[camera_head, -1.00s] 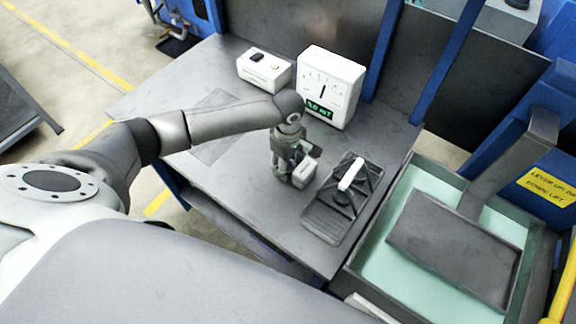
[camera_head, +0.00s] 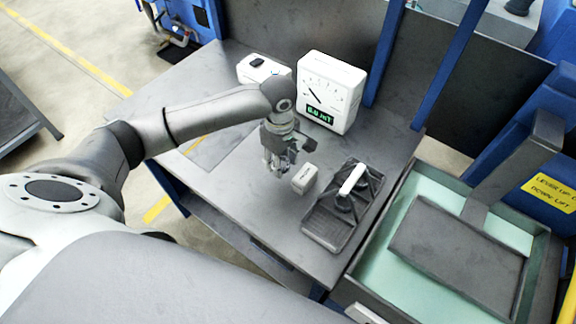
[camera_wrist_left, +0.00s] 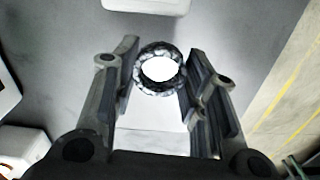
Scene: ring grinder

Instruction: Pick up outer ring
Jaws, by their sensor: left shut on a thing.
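The outer ring (camera_wrist_left: 160,70) is a dark, shiny metal ring with a bright white opening. In the left wrist view it sits between the two fingers of my left gripper (camera_wrist_left: 160,85), which is shut on it. In the head view my left gripper (camera_head: 274,170) points down over the grey table, left of a small white block. The ring cannot be made out there, being small and masked by the fingers. My right gripper is not in view.
The small white block (camera_head: 305,179) stands right of the gripper. A dark tray with a white-handled tool (camera_head: 352,180) lies further right. A white meter (camera_head: 331,90) reading 0.0 mT and a white box (camera_head: 262,70) stand behind. A green-lined bin (camera_head: 375,260) is beside the table (camera_head: 240,190).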

